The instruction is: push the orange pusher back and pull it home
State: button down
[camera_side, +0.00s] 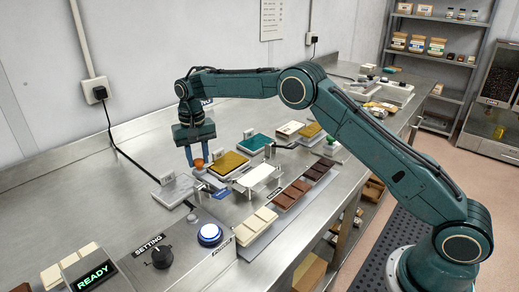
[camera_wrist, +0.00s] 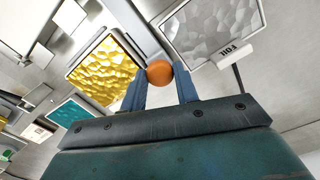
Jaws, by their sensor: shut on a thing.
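The orange pusher knob (camera_wrist: 160,72) is round and sits between the fingers of my gripper (camera_wrist: 161,88) in the wrist view. In the side view my gripper (camera_side: 195,156) points down beside the grey foil plate, and the orange knob (camera_side: 199,164) shows at its fingertips. The gripper is shut on the knob. The pusher's lower part is mostly hidden in both views.
A gold textured tray (camera_side: 228,164) stands right of the gripper, with a teal tray (camera_side: 255,144) beyond it. The foil plate (camera_side: 173,188) is close by on the left. A control box with a black knob and lit button (camera_side: 209,234) stands in front.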

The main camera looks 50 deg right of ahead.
aim_at(197, 160)
jog(key=shift+w+r, duration=0.1)
jog(key=shift+w, duration=0.2)
jog(key=c, duration=1.4)
grip_release()
jog(key=o, duration=0.3)
jog(key=shift+o, duration=0.2)
notch_tip(197, 160, up, 14)
jog(key=shift+f, duration=0.25)
jog(key=shift+s+r, duration=0.1)
jog(key=shift+r, duration=0.05)
